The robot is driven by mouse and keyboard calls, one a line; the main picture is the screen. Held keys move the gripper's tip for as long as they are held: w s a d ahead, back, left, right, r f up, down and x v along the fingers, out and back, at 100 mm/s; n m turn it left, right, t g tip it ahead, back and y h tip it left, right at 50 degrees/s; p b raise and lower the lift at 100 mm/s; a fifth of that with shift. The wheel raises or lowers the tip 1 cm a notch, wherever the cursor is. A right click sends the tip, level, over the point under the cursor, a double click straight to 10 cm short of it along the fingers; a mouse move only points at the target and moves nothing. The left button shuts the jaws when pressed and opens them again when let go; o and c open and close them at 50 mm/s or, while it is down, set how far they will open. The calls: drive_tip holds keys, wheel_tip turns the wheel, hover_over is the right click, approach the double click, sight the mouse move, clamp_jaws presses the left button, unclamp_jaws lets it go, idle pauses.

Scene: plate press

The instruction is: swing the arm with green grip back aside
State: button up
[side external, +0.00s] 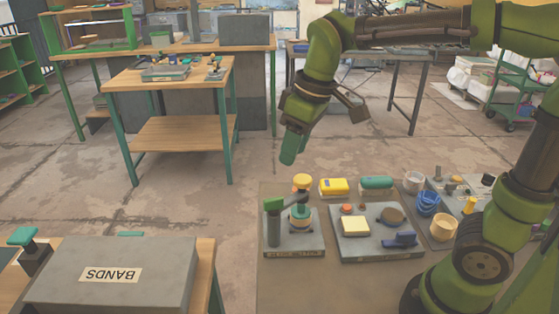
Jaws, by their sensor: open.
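The press (293,240) stands on the near table, on a grey base plate. A dark upright post rises at its left, and a dark green piece (273,204) sits at the top of it. A short arm reaches right from there, over a round stack, with a yellow knob (303,181) above it. I cannot tell clearly which green part is the grip. My gripper (290,150) hangs in the air above and behind the press, pointing down and apart from it. It is open and holds nothing visible. The view hides the gap between its fingers.
Behind lie a yellow box (334,187) and a green cylinder (376,182). Cups (428,203) stand further right.

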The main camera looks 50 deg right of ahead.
sight(273, 199)
drive_tip(key=w+a+r+n+g+h, duration=0.1)
drive_tip(key=w+a+r+n+g, duration=0.2)
drive_tip(key=n, duration=0.6)
drive_tip(key=f, duration=0.5)
drive_tip(key=d+f, duration=0.1)
drive_tip(key=f, duration=0.4)
drive_tip(key=w+f, duration=0.1)
drive_tip(key=f, duration=0.4)
drive_tip(key=shift+d+f, duration=0.15)
drive_tip(key=shift+f, duration=0.25)
clamp_jaws()
